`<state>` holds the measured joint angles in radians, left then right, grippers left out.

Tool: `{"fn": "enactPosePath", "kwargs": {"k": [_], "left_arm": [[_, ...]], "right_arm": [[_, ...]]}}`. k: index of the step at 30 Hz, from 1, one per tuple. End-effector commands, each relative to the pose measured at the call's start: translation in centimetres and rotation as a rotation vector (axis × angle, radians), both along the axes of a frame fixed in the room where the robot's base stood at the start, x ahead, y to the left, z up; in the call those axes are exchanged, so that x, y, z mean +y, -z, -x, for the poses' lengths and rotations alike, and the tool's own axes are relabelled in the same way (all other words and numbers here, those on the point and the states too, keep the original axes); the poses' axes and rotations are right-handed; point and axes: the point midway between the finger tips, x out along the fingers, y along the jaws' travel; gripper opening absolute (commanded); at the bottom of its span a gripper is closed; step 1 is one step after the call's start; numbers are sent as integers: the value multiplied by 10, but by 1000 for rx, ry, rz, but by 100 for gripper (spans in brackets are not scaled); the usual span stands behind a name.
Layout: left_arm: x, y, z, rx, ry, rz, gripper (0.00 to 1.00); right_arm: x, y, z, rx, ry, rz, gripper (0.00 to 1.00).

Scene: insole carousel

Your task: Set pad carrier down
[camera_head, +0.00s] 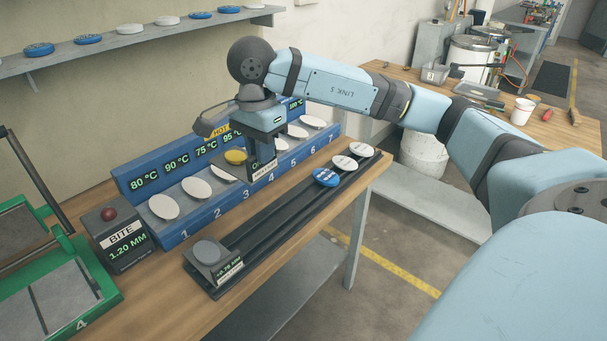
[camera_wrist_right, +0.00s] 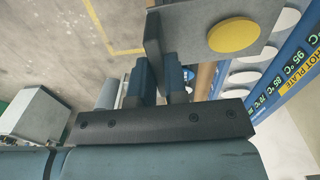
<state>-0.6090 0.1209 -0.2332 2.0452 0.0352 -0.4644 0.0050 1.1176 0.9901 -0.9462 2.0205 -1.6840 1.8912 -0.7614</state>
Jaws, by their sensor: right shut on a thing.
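The pad carrier (camera_head: 228,169) is a grey plate with a yellow round pad (camera_head: 235,156) on it and a small display block at its right end. My right gripper (camera_head: 264,143) is shut on the carrier's block end and holds it at the front of the blue hot plate (camera_head: 206,216), near numbers 3 to 5. In the right wrist view the grey carrier plate (camera_wrist_right: 195,45) and yellow pad (camera_wrist_right: 235,35) show beyond the gripper fingers (camera_wrist_right: 160,85). I cannot tell whether the carrier touches anything below. My left gripper is not in view.
White pads sit at several hot-plate stations. A dark rail (camera_head: 290,204) in front carries a blue pad (camera_head: 326,177) and two white pads toward its far end. A BITE box (camera_head: 121,240) with a red button and a green press (camera_head: 70,292) stand left. A shelf (camera_head: 130,40) hangs above.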

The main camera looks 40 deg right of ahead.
Motion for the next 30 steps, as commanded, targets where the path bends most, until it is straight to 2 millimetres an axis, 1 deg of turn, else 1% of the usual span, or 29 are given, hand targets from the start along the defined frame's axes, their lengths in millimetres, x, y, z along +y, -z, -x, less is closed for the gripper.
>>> {"fn": "enactPosePath", "kwargs": {"k": [2, 5, 15, 19, 21, 28, 30], "left_arm": [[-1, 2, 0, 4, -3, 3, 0], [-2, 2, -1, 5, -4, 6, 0], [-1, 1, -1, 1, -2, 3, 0], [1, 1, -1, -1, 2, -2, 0], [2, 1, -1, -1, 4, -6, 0], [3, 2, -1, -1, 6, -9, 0], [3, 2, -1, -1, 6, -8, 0]], "right_arm": [[-3, 1, 3, 1, 37, 3, 0], [-3, 14, 4, 2, 54, 5, 0], [-3, 105, 4, 4, 52, 4, 0], [-3, 133, 4, 3, 50, 4, 0], [-3, 144, 4, 1, 50, 4, 0], [-3, 161, 3, 1, 50, 5, 0], [-3, 169, 4, 1, 50, 4, 0]]}}
